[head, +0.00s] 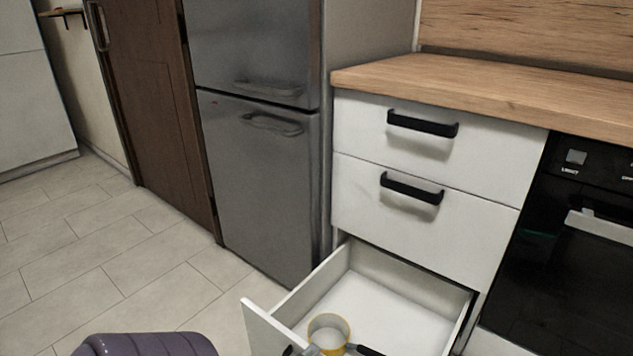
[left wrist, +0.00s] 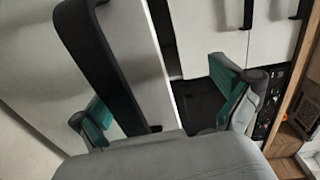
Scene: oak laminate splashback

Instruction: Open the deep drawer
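The deep drawer (head: 376,297) is the bottom one of the white unit in the head view. It is pulled well out, and its white floor and side wall show. In the left wrist view, its white front (left wrist: 122,45) carries a long black handle (left wrist: 95,60). My left gripper (left wrist: 165,105) is open, with teal finger pads on either side of the handle. I cannot tell whether they touch it. My right gripper is not in view.
Two shut drawers, an upper (head: 440,150) and a lower (head: 420,215), sit above under a wood worktop (head: 480,85). A grey fridge (head: 265,180) stands left and a black oven (head: 575,250) right. A round yellow-banded thing (head: 346,326) shows over the drawer. The tiled floor (head: 80,240) at left is clear.

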